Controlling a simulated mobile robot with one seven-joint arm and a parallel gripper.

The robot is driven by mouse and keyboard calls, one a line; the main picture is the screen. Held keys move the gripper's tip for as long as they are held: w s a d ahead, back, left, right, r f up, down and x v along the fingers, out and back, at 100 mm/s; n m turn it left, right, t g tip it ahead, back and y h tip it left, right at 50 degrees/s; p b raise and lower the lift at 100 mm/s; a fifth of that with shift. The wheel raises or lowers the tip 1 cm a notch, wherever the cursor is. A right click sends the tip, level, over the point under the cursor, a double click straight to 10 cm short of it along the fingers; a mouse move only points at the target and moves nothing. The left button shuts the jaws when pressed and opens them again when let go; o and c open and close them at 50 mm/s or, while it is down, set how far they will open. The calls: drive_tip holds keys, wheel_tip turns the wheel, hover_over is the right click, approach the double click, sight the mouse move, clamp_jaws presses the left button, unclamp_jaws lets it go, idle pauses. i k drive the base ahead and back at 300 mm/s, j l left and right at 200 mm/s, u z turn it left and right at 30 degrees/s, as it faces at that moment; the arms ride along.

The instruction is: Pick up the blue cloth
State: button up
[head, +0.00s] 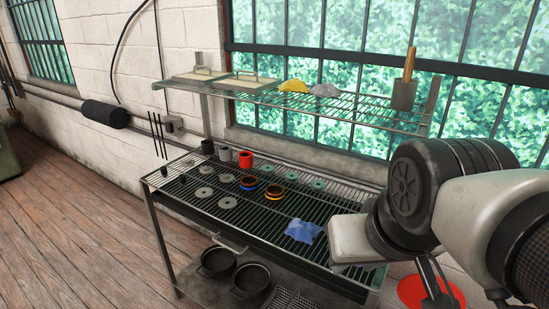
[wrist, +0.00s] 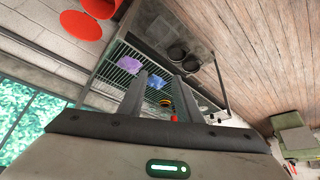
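The blue cloth (head: 303,231) lies crumpled on the wire-rack table (head: 225,230), near its front right part. In the wrist view the cloth (wrist: 156,83) shows beyond the fingers, partly behind the left one. My gripper (wrist: 160,76) is open, with its two dark fingers apart and nothing between them. The cloth is apart from the fingers.
Several metal discs, coloured rings and cups, one red (head: 246,159), stand left on the rack. A purple item (wrist: 127,63) lies beside the cloth in the wrist view. An upper shelf (head: 300,103) runs above the back. Black pots (head: 217,262) stand below. A red round seat (head: 428,293) is at right.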

sight(302, 231)
drive_tip(key=i+j+z, duration=0.2)
drive_tip(key=j, duration=0.2)
drive_tip(key=i+j+z, duration=0.2)
drive_tip(key=j, duration=0.25)
drive_tip(key=j+z, duration=0.15)
drive_tip(key=j, duration=0.3)
drive_tip(key=i+j+z, duration=0.2)
drive_tip(key=j, duration=0.25)
